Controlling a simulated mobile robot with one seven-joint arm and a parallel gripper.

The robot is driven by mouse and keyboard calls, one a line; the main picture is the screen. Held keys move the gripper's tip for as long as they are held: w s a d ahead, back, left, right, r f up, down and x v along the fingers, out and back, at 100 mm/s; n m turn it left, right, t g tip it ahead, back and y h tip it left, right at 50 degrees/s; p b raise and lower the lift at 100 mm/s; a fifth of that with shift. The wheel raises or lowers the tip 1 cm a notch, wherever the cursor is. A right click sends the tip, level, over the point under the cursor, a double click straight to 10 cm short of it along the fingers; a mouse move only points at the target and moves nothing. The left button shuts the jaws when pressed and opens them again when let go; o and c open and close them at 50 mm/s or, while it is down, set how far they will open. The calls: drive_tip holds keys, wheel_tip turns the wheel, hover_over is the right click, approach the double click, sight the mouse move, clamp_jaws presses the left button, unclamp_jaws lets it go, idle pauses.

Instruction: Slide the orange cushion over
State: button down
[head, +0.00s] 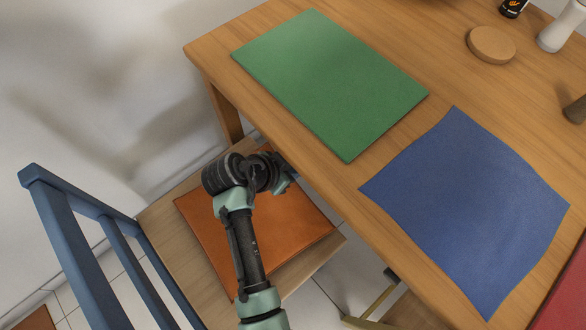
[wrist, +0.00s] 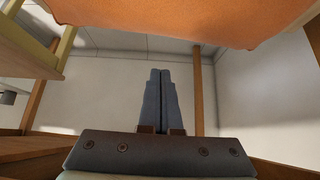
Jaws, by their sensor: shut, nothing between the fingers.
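The orange cushion (head: 288,218) lies flat on the wooden seat of a chair (head: 172,237), beside the table in the head view. My arm crosses over it and hides its middle and part of its far side. In the wrist view the cushion (wrist: 190,20) fills the upper part of the picture. My gripper (wrist: 160,75) is shut with its fingers together and nothing between them. The fingertips point toward a pale wall and appear apart from the cushion; the exact gap cannot be told.
The wooden table (head: 215,60) stands close to the chair on the right, with a green mat (head: 330,80) and a blue cloth (head: 465,210) on it. The chair's blue back frame (head: 75,240) rises on the left. A white wall (head: 90,90) is behind.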

sight(266, 202)
drive_tip(key=shift+w+d+f+b, duration=0.15)
drive_tip(key=shift+f+b, duration=0.65)
drive_tip(key=shift+f, duration=0.7)
drive_tip(key=shift+w+d+f+b, duration=0.15)
drive_tip(key=shift+f+b, duration=0.6)
drive_tip(key=shift+f, duration=0.75)
drive_tip(key=shift+a, duration=0.1)
drive_tip(key=s+a+p, duration=0.2)
drive_tip(key=s+a, duration=0.3)
drive_tip(key=shift+s+a+r+p, duration=0.1)
drive_tip(key=shift+s+a+p, duration=0.2)
drive_tip(key=shift+a+p, duration=0.1)
drive_tip(key=shift+s+a, duration=0.3)
